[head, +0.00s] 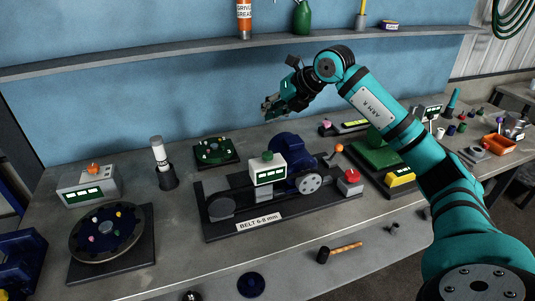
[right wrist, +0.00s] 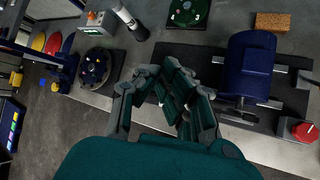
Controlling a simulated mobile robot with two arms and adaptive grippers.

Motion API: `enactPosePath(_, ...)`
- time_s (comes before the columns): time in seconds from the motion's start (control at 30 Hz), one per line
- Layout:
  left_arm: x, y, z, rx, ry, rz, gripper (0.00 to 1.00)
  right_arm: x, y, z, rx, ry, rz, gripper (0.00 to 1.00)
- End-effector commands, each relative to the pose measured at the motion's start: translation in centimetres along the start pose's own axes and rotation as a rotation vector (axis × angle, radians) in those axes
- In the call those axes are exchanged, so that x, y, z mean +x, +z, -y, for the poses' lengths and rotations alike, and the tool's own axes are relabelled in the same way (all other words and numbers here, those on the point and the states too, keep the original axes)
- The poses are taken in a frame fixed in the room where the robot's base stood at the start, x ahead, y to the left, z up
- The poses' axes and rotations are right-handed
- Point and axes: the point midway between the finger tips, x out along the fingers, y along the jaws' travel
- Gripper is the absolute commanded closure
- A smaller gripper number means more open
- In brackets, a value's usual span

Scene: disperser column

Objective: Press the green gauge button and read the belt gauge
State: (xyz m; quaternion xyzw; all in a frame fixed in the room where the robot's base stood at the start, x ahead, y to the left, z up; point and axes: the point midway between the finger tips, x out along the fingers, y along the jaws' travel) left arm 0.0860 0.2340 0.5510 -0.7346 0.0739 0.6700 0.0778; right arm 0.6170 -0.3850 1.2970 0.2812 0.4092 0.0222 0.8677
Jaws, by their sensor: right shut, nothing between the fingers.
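The belt gauge (head: 268,173) is a small white box with a green lit display, standing over the belt rig (head: 225,225) labelled "BELT 6-8 mm". Its green button (head: 267,155) sits on top and is uncovered. The display's figures are too small to read. My right gripper (head: 268,108) is shut and empty, in the air above and behind the gauge, clear of the button. In the right wrist view its fingers (right wrist: 181,92) come together over the rig, and the gauge cannot be made out there. My left gripper is in neither view.
Left are a white bottle (head: 160,158), a round dark tray (head: 106,232) and a scale-like box (head: 88,187). A hammer (head: 338,252) lies in front. A shelf (head: 200,52) runs behind.

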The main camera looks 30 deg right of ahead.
Motion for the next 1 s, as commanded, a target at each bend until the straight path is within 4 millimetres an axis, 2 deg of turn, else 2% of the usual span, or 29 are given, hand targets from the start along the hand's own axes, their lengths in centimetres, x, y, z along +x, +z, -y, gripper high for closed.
enactPosePath(0.27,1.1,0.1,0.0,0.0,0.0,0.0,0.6,0.9,-0.7,0.6,-0.001,0.002,-0.001,1.0)
enactPosePath(0.8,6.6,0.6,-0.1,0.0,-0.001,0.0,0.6,5.8,-4.2,4.1,-0.001,0.002,-0.001,1.0)
enactPosePath(1.0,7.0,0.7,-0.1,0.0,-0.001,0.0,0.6,6.2,-4.5,4.5,-0.001,0.002,0.0,1.0)
